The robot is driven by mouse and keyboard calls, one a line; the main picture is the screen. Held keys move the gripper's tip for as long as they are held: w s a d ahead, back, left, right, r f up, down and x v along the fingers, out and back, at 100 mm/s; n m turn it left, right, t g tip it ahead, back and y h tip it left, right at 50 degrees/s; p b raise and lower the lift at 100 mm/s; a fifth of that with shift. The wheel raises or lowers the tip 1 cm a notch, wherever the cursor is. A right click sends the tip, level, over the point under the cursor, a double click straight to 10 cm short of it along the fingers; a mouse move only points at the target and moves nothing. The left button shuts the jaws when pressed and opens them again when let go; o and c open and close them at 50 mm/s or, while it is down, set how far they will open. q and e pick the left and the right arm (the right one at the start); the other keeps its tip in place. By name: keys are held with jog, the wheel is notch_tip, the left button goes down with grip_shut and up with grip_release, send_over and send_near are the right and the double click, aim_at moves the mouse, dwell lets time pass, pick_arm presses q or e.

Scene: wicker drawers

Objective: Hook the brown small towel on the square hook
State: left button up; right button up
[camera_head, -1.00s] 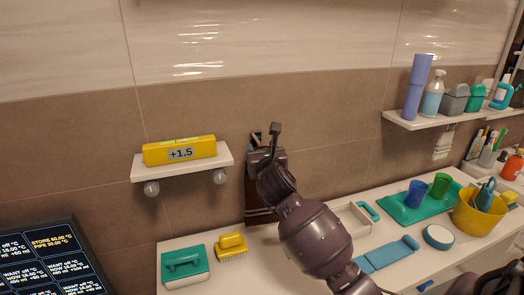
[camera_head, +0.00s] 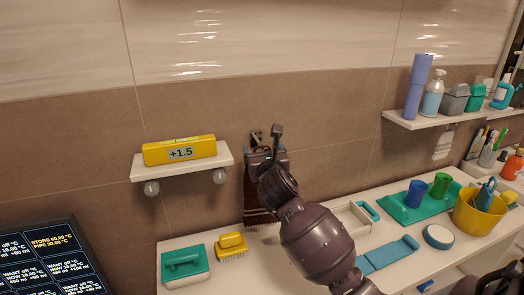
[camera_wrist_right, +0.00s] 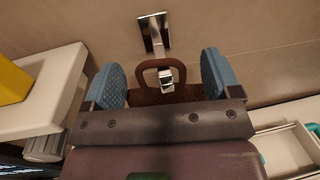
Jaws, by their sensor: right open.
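The square hook (camera_wrist_right: 154,33) has a dark square plate on the wall and a silver arm. In the head view, the hook (camera_head: 257,136) shows just above my right gripper. The brown small towel (camera_head: 258,212) hangs down the wall behind my right gripper. In the wrist view, the towel's brown loop (camera_wrist_right: 143,68) appears to be around the hook's silver end, though the exact contact is hard to tell. My right gripper (camera_wrist_right: 162,80) is open, its blue pads on either side of the loop and apart from it. It also shows in the head view (camera_head: 265,155). My left gripper is not in view.
A small white shelf (camera_head: 215,162) with a yellow level (camera_head: 180,151) is close to the left. Below is a white counter (camera_head: 235,278) with brushes (camera_head: 185,264), a white tray (camera_head: 345,216) and a yellow bucket (camera_head: 478,216). The wall above the hook is clear.

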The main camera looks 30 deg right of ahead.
jog(key=v, duration=0.9)
jog(key=shift+s, duration=0.25)
